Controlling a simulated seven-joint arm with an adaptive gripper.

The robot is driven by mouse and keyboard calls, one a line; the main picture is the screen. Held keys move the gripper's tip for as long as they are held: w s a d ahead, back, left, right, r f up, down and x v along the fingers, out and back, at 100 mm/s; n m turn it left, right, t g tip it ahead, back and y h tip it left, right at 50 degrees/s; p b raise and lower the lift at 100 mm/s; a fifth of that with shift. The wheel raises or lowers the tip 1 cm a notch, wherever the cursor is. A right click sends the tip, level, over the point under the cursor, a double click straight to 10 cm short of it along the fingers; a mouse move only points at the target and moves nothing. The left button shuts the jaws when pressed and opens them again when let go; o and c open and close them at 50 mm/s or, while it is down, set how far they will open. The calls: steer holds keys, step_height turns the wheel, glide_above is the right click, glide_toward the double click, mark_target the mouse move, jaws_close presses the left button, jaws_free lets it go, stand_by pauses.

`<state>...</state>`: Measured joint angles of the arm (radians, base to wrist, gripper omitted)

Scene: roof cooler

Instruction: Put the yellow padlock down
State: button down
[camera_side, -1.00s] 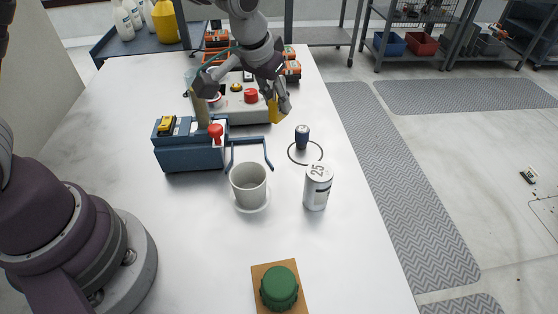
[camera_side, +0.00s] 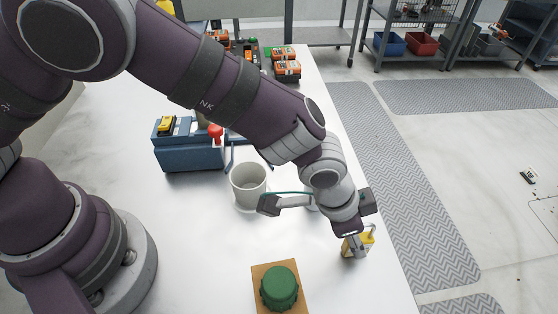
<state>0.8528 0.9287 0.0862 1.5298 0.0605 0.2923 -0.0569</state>
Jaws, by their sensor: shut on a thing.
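The yellow padlock (camera_side: 358,243) is at the right part of the white table, near its right edge, in the side view. My gripper (camera_side: 349,232) points down and is shut on the padlock, with its fingers partly covering it. The padlock's metal shackle shows at its upper right. I cannot tell whether the padlock's underside touches the table.
A green knobbed cap (camera_side: 280,286) on a brown board (camera_side: 261,270) lies to the left and nearer. A white mug (camera_side: 248,184) stands behind my gripper. The table's right edge (camera_side: 398,265) is close to the padlock.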

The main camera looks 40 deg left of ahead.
steer(key=shift+f, duration=0.25)
steer(key=c, duration=1)
jaws_free()
steer(key=v, duration=1.2)
steer(key=a+r+n+t+y, duration=0.1)
steer(key=a+r+n, duration=0.15)
steer(key=a, duration=0.35)
steer(key=a+r+n, duration=0.2)
steer(key=a+r, duration=0.2)
steer(key=a, duration=0.2)
steer(key=s+a+r+n+t+y, duration=0.1)
steer(key=s+a+n, duration=0.3)
steer(key=a, duration=0.7)
steer(key=shift+s+a+r+y, duration=0.3)
steer(key=shift+s+y, duration=0.3)
steer(key=shift+s, duration=0.55)
steer(key=shift+n, duration=0.25)
